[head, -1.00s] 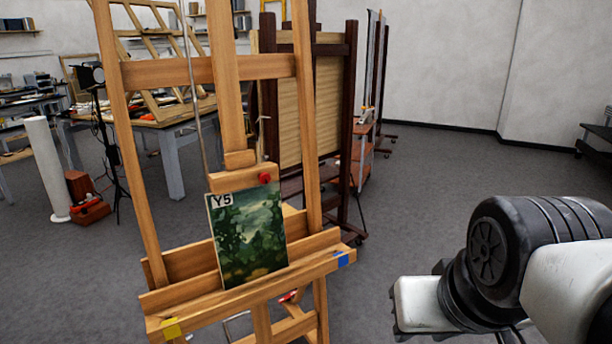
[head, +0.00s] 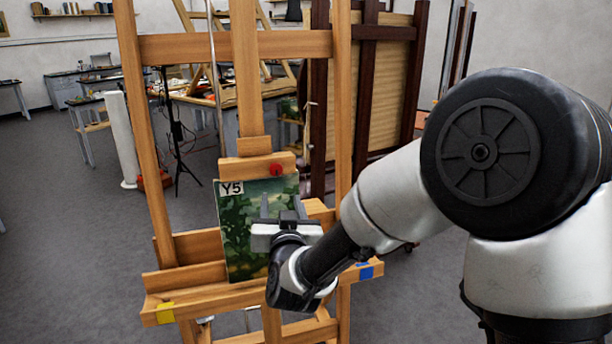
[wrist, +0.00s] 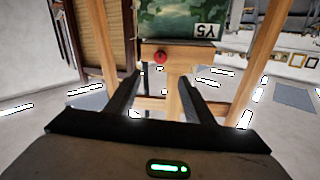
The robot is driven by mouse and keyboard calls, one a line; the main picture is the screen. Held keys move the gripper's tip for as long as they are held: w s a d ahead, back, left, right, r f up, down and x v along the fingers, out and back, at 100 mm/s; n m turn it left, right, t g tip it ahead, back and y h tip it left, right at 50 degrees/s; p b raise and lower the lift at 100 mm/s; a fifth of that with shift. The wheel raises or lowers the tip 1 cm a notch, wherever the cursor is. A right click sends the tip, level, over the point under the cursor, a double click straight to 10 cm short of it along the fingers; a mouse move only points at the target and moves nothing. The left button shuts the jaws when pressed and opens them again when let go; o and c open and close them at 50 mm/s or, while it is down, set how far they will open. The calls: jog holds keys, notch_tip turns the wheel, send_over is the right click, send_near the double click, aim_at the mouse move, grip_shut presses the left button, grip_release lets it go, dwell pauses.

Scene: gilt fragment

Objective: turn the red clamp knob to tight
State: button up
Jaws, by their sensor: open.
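The red clamp knob (head: 276,169) is on the front of the easel's wooden clamp block (head: 240,168), just above the green painting (head: 240,250) labelled Y5. My gripper (head: 281,201) is in front of the painting, below the knob in the head view, with its fingers pointing up. It is open and empty, apart from the knob. In the wrist view, which shows the scene upside down, the knob (wrist: 160,56) appears beyond and between the two fingers (wrist: 157,88). How far the knob is turned cannot be told.
The easel's uprights (head: 342,120) stand either side of the painting, and its ledge (head: 215,297) runs below. A dark-framed panel (head: 375,90) stands behind on the right. A workbench and a white column (head: 121,140) are further back on the left.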

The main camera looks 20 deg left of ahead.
aim_at(276, 170)
jog(key=p+x, duration=0.2)
jog(key=x, duration=1.5)
jog(key=shift+w+a+p, duration=0.15)
jog(key=shift+w+p, duration=0.05)
jog(key=shift+p, duration=0.2)
jog(key=c, duration=1)
